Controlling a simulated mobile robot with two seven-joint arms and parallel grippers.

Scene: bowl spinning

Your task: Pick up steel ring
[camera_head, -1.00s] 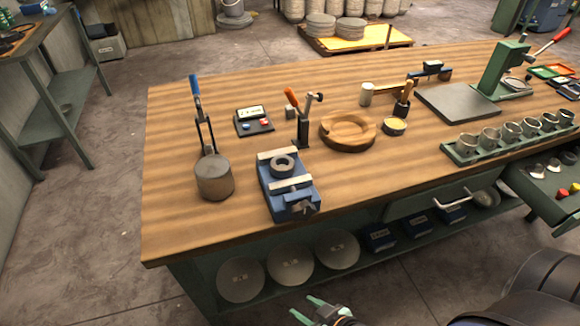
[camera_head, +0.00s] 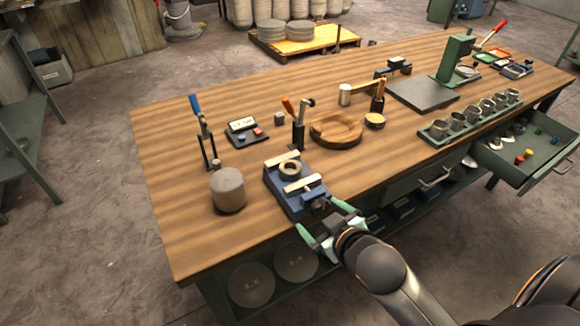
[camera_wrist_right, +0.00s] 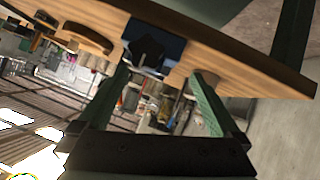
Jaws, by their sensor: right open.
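A grey ring (camera_head: 290,168) with a dark hole lies on top of the blue vise (camera_head: 283,188), between its pale jaws, near the front edge of the workbench. My right gripper (camera_head: 318,217) is open and empty just in front of the vise, at the bench's front edge. Its two green fingers are spread apart and do not touch the ring. In the right wrist view the open fingers (camera_wrist_right: 160,74) point toward the blue vise (camera_wrist_right: 150,42); I cannot make out the ring there. My left gripper is not in view.
A grey cylinder (camera_head: 228,190) stands left of the vise. A toggle lever (camera_head: 299,128) stands behind it, and a wooden bowl (camera_head: 337,130) is to its right. A green tray (camera_head: 440,138) holds several metal cups. An open drawer (camera_head: 548,168) juts out at the right.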

